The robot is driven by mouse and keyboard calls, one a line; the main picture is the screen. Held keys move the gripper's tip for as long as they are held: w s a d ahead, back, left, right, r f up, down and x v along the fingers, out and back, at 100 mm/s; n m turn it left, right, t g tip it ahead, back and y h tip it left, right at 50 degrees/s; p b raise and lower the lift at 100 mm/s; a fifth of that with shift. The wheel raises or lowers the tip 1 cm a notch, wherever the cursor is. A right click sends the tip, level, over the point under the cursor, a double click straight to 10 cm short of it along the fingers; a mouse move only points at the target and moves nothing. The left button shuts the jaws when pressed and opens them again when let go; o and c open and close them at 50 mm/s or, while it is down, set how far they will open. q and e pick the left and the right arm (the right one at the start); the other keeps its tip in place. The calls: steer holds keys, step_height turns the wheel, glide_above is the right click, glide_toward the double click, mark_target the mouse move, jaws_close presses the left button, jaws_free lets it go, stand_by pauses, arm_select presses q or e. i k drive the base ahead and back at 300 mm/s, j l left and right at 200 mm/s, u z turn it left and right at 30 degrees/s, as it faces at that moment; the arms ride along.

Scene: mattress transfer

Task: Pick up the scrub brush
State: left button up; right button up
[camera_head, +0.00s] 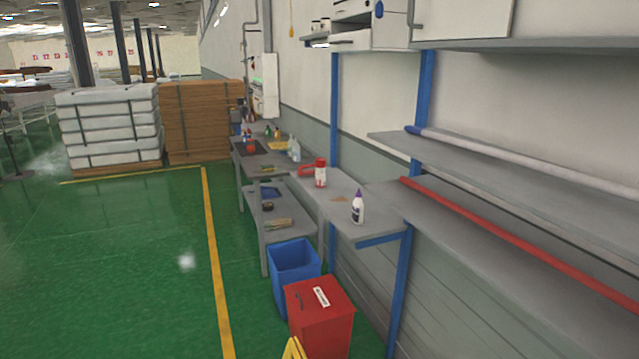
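Neither of my grippers is in view. I cannot pick out the scrub brush for sure. A small, long tan item (278,224) lies on the lower shelf (290,232) of the workbench and may be a brush, but it is too small to tell. Another small yellowish item (267,168) lies near the edge of the upper bench surface (255,176), also too small to identify. A dark round item (267,206) sits on the lower shelf beside a blue tray (264,192).
A white bottle with a purple cap (358,209) and a red-and-white container (320,173) stand on the bench. A blue bin (294,264) and a red box (320,318) stand before it. Shelves with a red tube (500,236) are at right. Green floor at left is open.

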mark_target(312, 173)
steer(key=i+j+u, duration=0.15)
steer(key=j, duration=0.25)
steer(key=j+u, duration=0.15)
steer(key=j, duration=0.2)
steer(key=i+j+u, duration=0.15)
steer(key=j, duration=0.2)
steer(key=i+j+u, duration=0.35)
steer(key=i+j, duration=0.2)
steer(key=i+j+u, duration=0.35)
steer(key=i+z, duration=0.2)
steer(key=i, duration=0.4)
steer(key=i+z, duration=0.25)
steer(key=i, duration=0.35)
steer(key=i+j+z, duration=0.2)
steer(key=i, duration=0.4)
steer(key=i+z, duration=0.4)
steer(key=i+j+z, duration=0.1)
steer(key=i+z, duration=0.25)
steer(key=i, duration=0.25)
steer(key=i+j+z, duration=0.25)
steer(key=i+z, duration=0.15)
steer(key=i, duration=0.05)
